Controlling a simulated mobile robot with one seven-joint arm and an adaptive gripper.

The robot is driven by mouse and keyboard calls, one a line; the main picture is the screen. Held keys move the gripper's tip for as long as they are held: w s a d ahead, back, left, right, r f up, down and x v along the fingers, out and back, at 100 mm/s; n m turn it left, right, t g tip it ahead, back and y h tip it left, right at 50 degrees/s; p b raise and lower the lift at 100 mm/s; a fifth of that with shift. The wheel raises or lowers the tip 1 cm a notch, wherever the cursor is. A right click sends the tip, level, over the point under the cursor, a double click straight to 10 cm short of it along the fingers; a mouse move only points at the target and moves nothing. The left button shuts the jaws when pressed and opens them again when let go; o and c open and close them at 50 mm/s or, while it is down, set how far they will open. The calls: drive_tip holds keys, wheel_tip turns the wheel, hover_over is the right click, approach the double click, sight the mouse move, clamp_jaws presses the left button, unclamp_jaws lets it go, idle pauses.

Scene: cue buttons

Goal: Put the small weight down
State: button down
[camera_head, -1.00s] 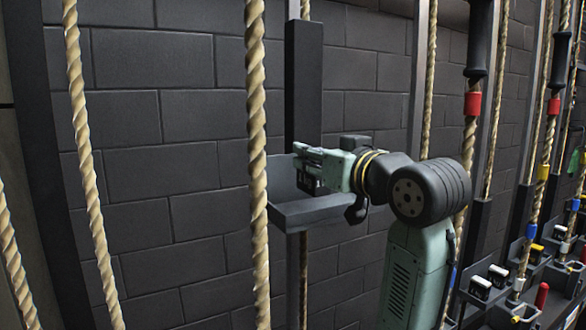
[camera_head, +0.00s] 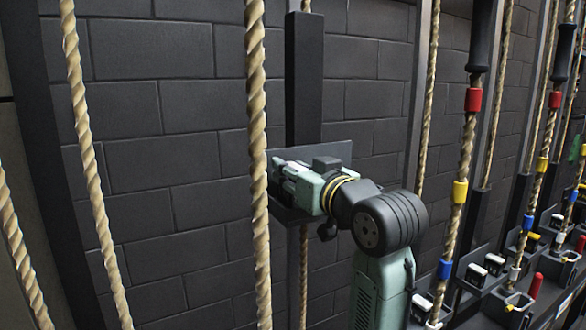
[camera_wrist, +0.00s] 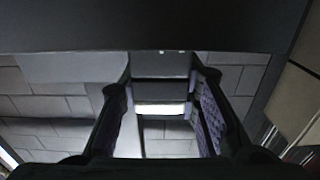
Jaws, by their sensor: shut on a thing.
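My gripper (camera_head: 276,178) reaches in from the right at the grey wall tray (camera_head: 335,152), in front of the tray's back plate. In the wrist view, my gripper (camera_wrist: 160,115) has its two fingers on either side of a dark block with a bright white band, which I take for the small weight (camera_wrist: 160,92). My gripper is shut on it. In the head view my gripper hides the weight and much of the tray. I cannot tell whether the weight touches the tray floor.
A thick rope (camera_head: 257,160) hangs just left of the tray, close to my gripper. A dark upright post (camera_head: 304,75) rises behind the tray. Banded ropes with black handles (camera_head: 482,35) hang at right, above a ledge with several small black-and-white blocks (camera_head: 477,273).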

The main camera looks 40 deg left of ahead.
drive_tip(key=shift+r, duration=0.15)
drive_tip(key=c, duration=1.2)
unclamp_jaws()
drive_tip(key=shift+f, duration=0.25)
drive_tip(key=shift+r, duration=0.2)
drive_tip(key=b+v, duration=0.3)
drive_tip(key=v, duration=0.9)
drive_tip(key=shift+b, duration=0.3)
drive_tip(key=shift+f, duration=0.1)
